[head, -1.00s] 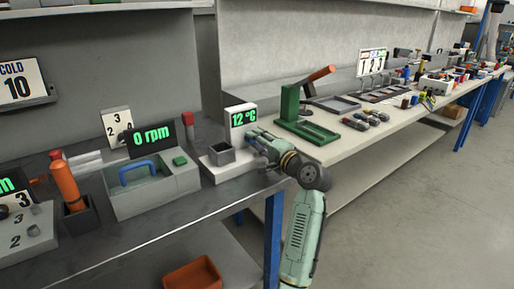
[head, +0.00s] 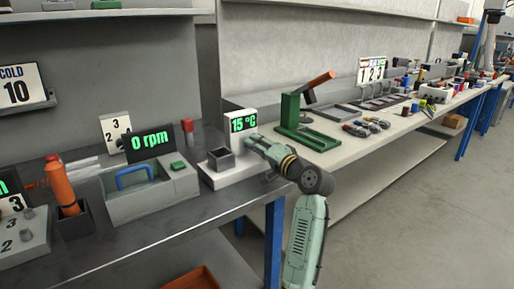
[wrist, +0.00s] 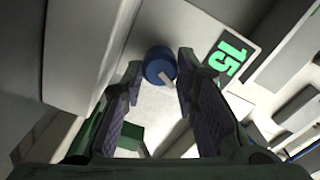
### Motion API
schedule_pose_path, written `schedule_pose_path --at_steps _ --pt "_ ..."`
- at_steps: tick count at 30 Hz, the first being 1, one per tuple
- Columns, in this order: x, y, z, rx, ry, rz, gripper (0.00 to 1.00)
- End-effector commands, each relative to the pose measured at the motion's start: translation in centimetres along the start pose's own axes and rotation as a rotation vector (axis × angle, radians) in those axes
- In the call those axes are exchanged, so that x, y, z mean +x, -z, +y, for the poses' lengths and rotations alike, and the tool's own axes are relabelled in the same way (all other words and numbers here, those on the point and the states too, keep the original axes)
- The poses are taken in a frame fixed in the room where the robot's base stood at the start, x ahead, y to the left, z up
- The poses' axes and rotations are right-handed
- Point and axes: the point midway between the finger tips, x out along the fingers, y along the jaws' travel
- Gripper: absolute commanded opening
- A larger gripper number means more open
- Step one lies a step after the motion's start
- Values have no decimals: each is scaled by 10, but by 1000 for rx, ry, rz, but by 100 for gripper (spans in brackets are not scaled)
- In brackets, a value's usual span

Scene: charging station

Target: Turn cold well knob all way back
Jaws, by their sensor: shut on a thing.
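The cold well (head: 221,160) is a dark square cup on a pale base at the bench's end. Its display (head: 243,122) reads 15 °C in green, and the display also shows in the wrist view (wrist: 229,55). The blue cold well knob (wrist: 160,62) has a pale pointer mark on its face. My gripper (wrist: 158,68) is shut on the knob, with a fingertip on each side of it. In the head view my gripper (head: 255,143) is at the right side of the cold well, and the knob is hidden there.
A green press (head: 300,130) stands on the pale bench to the right. An orange bottle (head: 61,185) is farther left.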

Motion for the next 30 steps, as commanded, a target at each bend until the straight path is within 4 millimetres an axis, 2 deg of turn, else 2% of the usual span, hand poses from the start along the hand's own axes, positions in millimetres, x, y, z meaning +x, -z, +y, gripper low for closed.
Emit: schedule_pose_path --at_steps 3,4,13,23,26,30 --pt "0 0 0 1 -1 -1 0" --pt "0 0 0 1 -1 -1 28" --pt "0 0 0 2 0 0 48" --pt "-3 0 1 2 -1 0 48" --pt "-11 0 2 3 -2 0 48" --pt "-33 0 1 2 -1 2 48"
